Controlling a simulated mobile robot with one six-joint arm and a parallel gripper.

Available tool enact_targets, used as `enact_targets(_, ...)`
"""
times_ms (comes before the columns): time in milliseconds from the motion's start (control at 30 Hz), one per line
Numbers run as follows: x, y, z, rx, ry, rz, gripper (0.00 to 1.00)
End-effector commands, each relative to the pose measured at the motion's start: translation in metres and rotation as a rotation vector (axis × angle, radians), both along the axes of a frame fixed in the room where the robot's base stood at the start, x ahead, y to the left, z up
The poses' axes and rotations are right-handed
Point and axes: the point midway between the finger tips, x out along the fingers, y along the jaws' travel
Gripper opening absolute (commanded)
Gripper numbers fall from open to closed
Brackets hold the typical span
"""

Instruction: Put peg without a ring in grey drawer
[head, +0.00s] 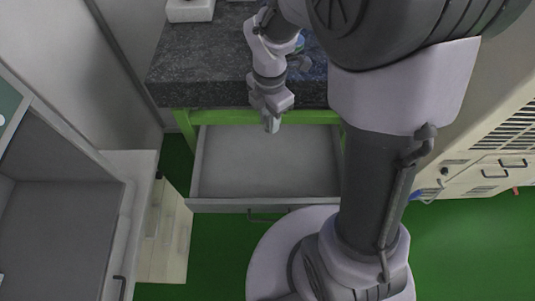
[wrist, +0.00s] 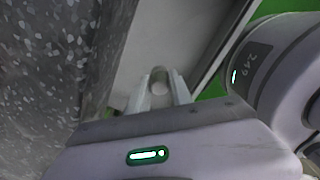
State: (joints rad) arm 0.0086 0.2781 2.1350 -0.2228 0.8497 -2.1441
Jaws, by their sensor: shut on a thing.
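The grey drawer (head: 265,160) is pulled open below the dark stone counter in the head view, and its inside looks empty. In the wrist view part of the drawer (wrist: 185,35) shows behind the fingers. My gripper (head: 272,122) hangs over the back part of the drawer, close to the counter's front edge.
The speckled counter (head: 195,70) lies right beside my gripper, with a white object (head: 190,10) at its back left and a blue item (head: 312,58) partly hidden behind my arm. A grey open cabinet (head: 60,200) stands at the left. Green floor lies in front.

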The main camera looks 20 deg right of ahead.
Motion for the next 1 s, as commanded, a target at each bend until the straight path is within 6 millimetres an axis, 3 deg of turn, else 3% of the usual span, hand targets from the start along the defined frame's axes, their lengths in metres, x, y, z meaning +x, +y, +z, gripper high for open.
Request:
enact_targets(100,0.000,0.000,-0.034,0.000,0.002,-0.002,0.00)
enact_targets(600,0.000,0.000,-0.142,0.001,0.001,-0.003,0.00)
enact_targets(1000,0.000,0.000,-0.194,0.000,0.001,-0.002,0.00)
